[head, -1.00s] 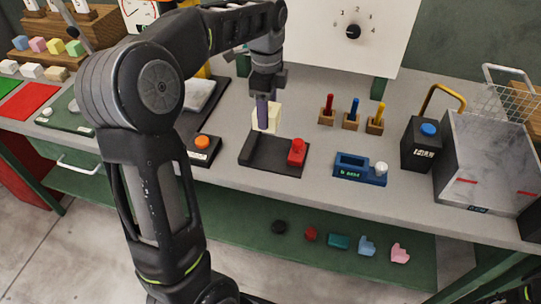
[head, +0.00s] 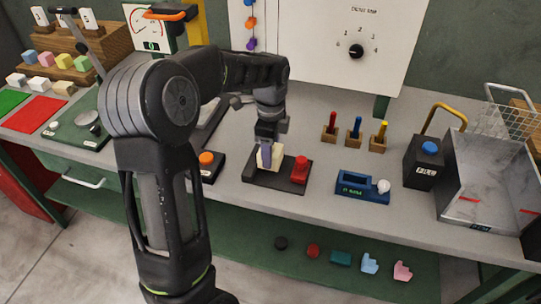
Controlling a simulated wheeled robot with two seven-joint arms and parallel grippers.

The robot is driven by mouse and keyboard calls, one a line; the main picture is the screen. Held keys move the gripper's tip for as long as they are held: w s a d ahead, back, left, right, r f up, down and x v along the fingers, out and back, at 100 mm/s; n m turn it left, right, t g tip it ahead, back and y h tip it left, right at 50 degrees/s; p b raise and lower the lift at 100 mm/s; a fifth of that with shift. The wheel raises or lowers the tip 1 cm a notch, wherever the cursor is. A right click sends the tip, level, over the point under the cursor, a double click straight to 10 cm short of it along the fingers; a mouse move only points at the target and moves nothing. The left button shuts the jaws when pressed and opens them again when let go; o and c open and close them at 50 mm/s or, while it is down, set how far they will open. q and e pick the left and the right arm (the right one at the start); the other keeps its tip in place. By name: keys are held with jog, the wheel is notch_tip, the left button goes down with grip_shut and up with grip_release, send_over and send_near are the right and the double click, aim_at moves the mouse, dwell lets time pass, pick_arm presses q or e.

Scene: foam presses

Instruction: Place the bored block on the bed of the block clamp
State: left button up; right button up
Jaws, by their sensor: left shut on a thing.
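The bored block (head: 277,158) is a small cream block. My left gripper (head: 267,153) points down and is shut on it. The block clamp (head: 281,182) is a dark flat base with a red part (head: 300,169) at its right end. The block is upright over the bed, left of the red part and apart from it. Its lower end looks level with the bed, but I cannot tell whether it touches. The gripper's fingers hide part of the block, and no bore can be made out. My right gripper is not in view.
An orange-button box (head: 207,163) stands just left of the clamp. A blue fixture (head: 361,190) with a white knob is to its right. Coloured pegs in wooden holders (head: 354,134) stand behind. A black box (head: 424,164) and metal bin (head: 480,190) are farther right.

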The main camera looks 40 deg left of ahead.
pick_arm(q)
jog(key=shift+f, duration=1.15)
jog(key=shift+f, duration=0.1)
jog(key=o, duration=1.3)
notch_tip(320, 180, up, 12)
jog(key=shift+r, duration=0.15)
